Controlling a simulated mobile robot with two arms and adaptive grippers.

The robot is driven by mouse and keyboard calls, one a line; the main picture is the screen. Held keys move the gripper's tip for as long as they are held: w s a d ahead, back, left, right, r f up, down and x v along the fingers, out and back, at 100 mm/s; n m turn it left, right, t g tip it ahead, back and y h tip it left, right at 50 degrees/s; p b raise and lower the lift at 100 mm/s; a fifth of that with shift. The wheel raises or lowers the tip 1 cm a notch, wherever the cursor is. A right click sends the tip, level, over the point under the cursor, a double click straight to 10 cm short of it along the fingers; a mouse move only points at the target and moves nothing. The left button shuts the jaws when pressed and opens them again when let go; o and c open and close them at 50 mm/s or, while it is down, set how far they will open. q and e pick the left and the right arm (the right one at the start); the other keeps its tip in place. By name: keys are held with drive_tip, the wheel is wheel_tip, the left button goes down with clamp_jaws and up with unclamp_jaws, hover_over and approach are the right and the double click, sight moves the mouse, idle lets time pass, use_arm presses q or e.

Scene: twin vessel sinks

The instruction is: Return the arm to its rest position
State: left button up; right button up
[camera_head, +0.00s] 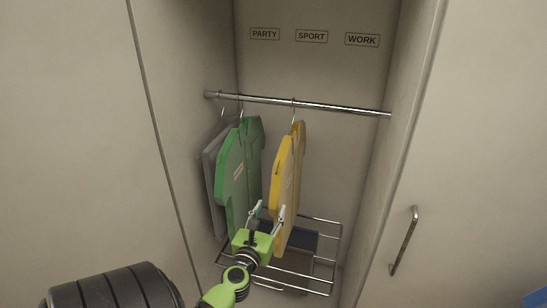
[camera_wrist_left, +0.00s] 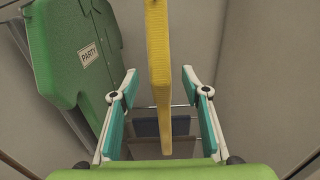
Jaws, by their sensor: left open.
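My left gripper (camera_head: 269,213) is green with pale fingertips and is open inside the closet. In the left wrist view its teal finger pads (camera_wrist_left: 157,110) stand wide apart. A yellow shirt-shaped garment (camera_head: 288,180) hangs from the rail just by the fingertips. In the wrist view this yellow garment (camera_wrist_left: 158,60) shows edge-on in the gap between the fingers, touching neither pad; its depth relative to the tips is unclear. My right gripper is out of view.
A green garment (camera_head: 233,185) labelled PARTY and a grey one (camera_head: 212,180) hang left of the yellow one. The metal rail (camera_head: 340,107) is clear to the right. A wire rack (camera_head: 325,255) holds dark items below. Closet walls are close on both sides; a door handle (camera_head: 404,240) protrudes at right.

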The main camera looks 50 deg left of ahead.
use_arm(q)
drive_tip(key=v, duration=0.7)
drive_tip(key=s+d+f+m+g+h+b, duration=0.1)
drive_tip(key=d+f+m+g+h, duration=0.15)
drive_tip(key=d+f+m, duration=0.65)
drive_tip(key=s+d+f+m+g+h, duration=0.1)
drive_tip(key=s+d+f+m+h, duration=0.3)
drive_tip(key=f, duration=1)
drive_tip(key=w+d+f+m+g+h+b, duration=0.15)
drive_tip(key=d+f+m, duration=0.25)
drive_tip(key=f+m, duration=0.6)
drive_tip(key=s+d+f+m+g+h, duration=0.1)
drive_tip(key=s+d+f+m+g, duration=0.15)
drive_tip(key=s+f+m, duration=0.35)
drive_tip(key=s+d+f+m+g, duration=0.2)
drive_tip(key=s+d+f+m, duration=0.15)
drive_tip(key=s+f, duration=0.35)
drive_tip(key=s+d+f+m+g, duration=0.1)
drive_tip(key=s+f+m+g, duration=0.1)
drive_tip(key=s+f+m, duration=0.3)
drive_tip(key=s+d+f+m+g, duration=0.1)
drive_tip(key=s+f+m+g, duration=0.2)
drive_tip(key=s, duration=0.9)
wheel_tip(320, 180, down, 2)
drive_tip(key=m, duration=0.4)
drive_tip(key=shift+s, duration=0.3)
drive_tip(key=shift+d, duration=0.1)
